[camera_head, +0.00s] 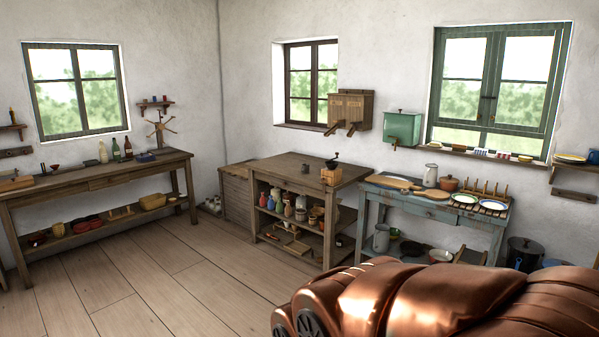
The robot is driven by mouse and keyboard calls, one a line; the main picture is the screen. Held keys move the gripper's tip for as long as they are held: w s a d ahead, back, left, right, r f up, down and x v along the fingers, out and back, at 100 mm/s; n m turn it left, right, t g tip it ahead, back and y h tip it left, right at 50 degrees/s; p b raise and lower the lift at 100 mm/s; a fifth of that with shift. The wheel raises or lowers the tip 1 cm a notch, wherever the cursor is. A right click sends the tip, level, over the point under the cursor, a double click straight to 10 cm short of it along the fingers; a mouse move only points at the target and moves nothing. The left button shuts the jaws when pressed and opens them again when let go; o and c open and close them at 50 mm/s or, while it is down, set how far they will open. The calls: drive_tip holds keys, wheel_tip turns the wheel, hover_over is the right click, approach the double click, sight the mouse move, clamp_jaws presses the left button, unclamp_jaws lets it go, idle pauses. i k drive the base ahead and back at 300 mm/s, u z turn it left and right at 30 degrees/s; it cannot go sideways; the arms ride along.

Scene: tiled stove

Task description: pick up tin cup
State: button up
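I cannot make out a tin cup for certain; the small vessels are too far off to tell their material. A small blue cup-like vessel (593,157) stands on the wall shelf at the right edge. A pale jug (431,175) stands on the blue-grey table (430,208), and another pale vessel (381,238) is on that table's lower shelf. My gripper is not in view. A copper-coloured part of my arm covers the lower right and hides the floor there.
A wooden workbench (285,168) with a coffee grinder (331,173) stands in the corner. A long wooden table (110,176) with bottles runs along the left wall. A dark pot (523,254) is at the right. The plank floor (150,275) at left is clear.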

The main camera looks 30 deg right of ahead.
sight(304, 170)
drive_tip(key=k, duration=0.35)
drive_tip(key=z, duration=0.7)
drive_tip(key=i, duration=0.35)
drive_tip(key=z, duration=0.7)
drive_tip(key=i, duration=1.9)
drive_tip(key=z, duration=0.25)
drive_tip(key=i, duration=1.65)
drive_tip(key=u, duration=1.15)
drive_tip(key=i, duration=0.9)
drive_tip(key=u, duration=1.3)
drive_tip(key=i, duration=0.45)
drive_tip(key=u, duration=0.3)
